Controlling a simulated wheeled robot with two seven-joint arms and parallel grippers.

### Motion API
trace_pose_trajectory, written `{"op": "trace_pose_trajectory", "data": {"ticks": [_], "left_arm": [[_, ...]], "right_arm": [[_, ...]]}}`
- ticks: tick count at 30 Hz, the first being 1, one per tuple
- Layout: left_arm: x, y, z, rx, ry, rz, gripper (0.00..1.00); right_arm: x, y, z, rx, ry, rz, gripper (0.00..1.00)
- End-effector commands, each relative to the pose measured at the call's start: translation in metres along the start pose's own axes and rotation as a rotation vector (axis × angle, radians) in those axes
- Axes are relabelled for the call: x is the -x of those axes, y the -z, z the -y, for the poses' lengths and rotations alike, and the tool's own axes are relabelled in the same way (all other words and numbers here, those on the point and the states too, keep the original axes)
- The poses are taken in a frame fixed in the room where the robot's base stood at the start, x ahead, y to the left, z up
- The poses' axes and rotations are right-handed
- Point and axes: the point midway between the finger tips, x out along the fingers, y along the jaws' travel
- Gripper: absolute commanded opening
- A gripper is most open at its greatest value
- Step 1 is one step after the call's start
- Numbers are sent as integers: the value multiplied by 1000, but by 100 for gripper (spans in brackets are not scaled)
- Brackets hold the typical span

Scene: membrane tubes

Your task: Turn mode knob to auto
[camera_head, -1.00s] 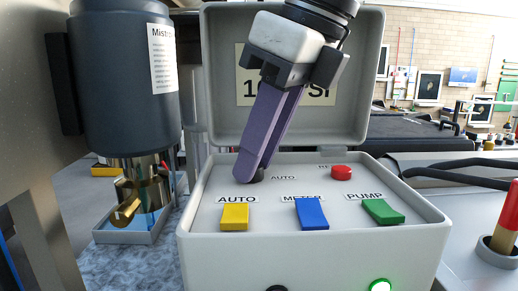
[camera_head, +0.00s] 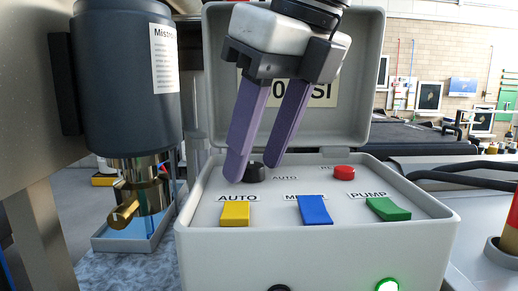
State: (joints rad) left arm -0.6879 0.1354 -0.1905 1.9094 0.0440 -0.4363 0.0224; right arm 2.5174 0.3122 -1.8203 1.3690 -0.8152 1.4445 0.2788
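The black mode knob (camera_head: 255,173) stands on the panel of the light grey control box (camera_head: 310,245), left of a small AUTO label (camera_head: 285,178). Which way the knob points is too small to tell. My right gripper (camera_head: 254,168) comes down from above with its two purple fingers spread apart. The left finger's tip is just left of the knob and the right finger's tip is to its right. The knob shows between them, with no clear contact. My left gripper is not in view.
On the box are a yellow switch (camera_head: 235,214), a blue switch (camera_head: 314,210), a green switch (camera_head: 387,209) and a red button (camera_head: 344,173). The open lid (camera_head: 365,80) rises behind the gripper. A dark cylinder (camera_head: 125,90) with a brass fitting (camera_head: 140,195) stands close on the left.

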Motion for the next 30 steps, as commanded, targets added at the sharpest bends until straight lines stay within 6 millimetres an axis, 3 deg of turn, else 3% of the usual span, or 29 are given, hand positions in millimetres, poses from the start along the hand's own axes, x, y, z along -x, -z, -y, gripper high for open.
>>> {"op": "trace_pose_trajectory", "data": {"ticks": [8,21,30], "left_arm": [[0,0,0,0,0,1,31],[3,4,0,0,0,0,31],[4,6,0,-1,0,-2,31]], "right_arm": [[6,0,0,0,0,1,42],[85,-1,0,0,0,1,42],[103,0,0,1,0,-1,42]]}}
